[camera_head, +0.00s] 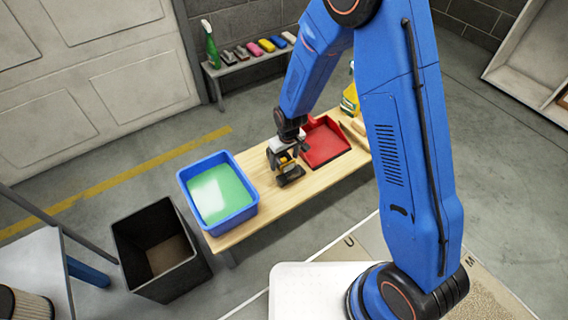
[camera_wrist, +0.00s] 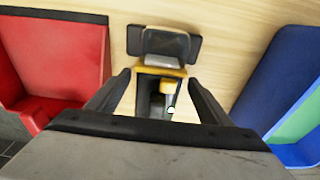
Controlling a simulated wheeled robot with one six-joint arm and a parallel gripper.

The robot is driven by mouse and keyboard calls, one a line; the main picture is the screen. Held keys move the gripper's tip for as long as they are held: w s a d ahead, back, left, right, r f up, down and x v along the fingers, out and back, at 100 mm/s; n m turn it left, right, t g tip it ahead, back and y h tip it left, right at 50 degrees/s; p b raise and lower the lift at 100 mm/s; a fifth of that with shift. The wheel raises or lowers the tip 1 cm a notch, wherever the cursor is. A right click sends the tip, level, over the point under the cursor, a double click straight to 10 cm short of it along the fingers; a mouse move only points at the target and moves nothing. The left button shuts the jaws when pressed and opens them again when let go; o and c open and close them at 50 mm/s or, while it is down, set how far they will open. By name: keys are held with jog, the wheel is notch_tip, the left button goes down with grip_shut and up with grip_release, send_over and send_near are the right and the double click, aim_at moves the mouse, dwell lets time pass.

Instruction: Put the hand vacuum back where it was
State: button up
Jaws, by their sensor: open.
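The hand vacuum (camera_head: 291,179), yellow with dark grey parts, rests on the wooden bench (camera_head: 262,219) between a red dustpan and a blue tub. In the wrist view the hand vacuum (camera_wrist: 165,45) has its dark wide end beyond my fingertips and its yellow-framed body between them. My gripper (camera_head: 286,158) is right over it, pointing down. In the wrist view my gripper (camera_wrist: 157,82) is open, with one finger on each side of the yellow part. I cannot tell whether the fingers touch it. The gripper partly hides the vacuum in the head view.
The blue tub (camera_head: 246,212) with green and white inside stands at the bench's left end. The red dustpan (camera_head: 324,144) lies right of the vacuum, a yellow bottle (camera_head: 349,100) behind it. A dark bin (camera_head: 150,272) stands left on the floor. A low shelf (camera_head: 236,67) holds several small items.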

aim_at(287, 161)
jog(key=r, duration=0.8)
jog(key=shift+s+d+r, duration=0.15)
jog(key=shift+s+d, duration=0.2)
jog(key=shift+s, duration=0.05)
jog(key=s+d+r+m+t, duration=0.15)
jog(key=s+d+r, duration=0.25)
jog(key=d+r, duration=0.55)
jog(key=s+d+r+m, duration=0.2)
jog(key=s+d+r, duration=0.2)
jog(key=d+r, duration=0.55)
jog(key=s+d+r+m, duration=0.1)
jog(key=s+d+r, duration=0.2)
jog(key=s, duration=0.3)
jog(key=s+d+r+m+t, duration=0.1)
jog(key=s+d+r, duration=0.2)
jog(key=s, duration=0.4)
jog(key=s+d+r+m+t, duration=0.1)
jog(key=s+d+r, duration=0.2)
jog(key=s+r, duration=0.2)
jog(key=shift+s+d+r+h, duration=0.3)
jog(key=shift+s+h, duration=0.1)
jog(key=shift+s, duration=0.8)
